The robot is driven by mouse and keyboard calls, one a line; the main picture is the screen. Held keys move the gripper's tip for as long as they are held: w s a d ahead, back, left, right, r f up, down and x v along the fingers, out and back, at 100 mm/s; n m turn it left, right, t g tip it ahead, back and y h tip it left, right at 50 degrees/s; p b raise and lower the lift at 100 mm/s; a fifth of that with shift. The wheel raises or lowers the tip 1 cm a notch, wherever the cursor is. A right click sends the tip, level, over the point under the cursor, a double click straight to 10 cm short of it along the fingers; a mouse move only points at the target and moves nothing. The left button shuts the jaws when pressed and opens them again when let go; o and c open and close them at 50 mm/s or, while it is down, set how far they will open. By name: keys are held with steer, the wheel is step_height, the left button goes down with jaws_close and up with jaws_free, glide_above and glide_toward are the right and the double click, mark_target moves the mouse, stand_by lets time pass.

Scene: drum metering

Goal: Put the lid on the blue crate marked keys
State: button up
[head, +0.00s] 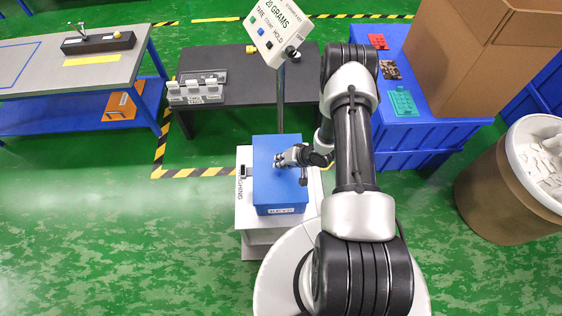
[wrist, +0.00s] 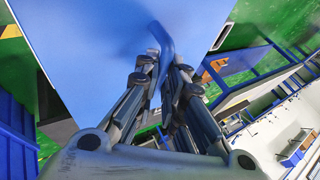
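A blue lid (head: 265,185) lies flat over the top of a blue crate (head: 262,211), which stands on a white weighing stand. The crate's front has a small white label that is too small to read surely. The lid fills much of the wrist view (wrist: 90,50), with its curved blue handle (wrist: 165,45) standing up from it. My gripper (head: 283,161) is over the middle of the lid. In the wrist view its fingers (wrist: 165,68) are closed about the handle. I cannot tell whether the lid is fully seated; the crate's inside is hidden.
The white weighing stand (head: 244,215) has a tilted display (head: 280,28) on a post behind it. A dark table (head: 240,90) with small white containers stands behind. Blue crates with a cardboard box (head: 460,60) and a drum (head: 500,190) are at right. Green floor at left is clear.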

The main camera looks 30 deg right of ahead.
steer(key=o, duration=0.6)
steer(key=shift+c, duration=0.2)
steer(key=o, duration=0.5)
steer(key=shift+r, duration=0.1)
step_height(320, 180, up, 7)
steer(key=p, duration=0.5)
stand_by(0.4)
stand_by(0.4)
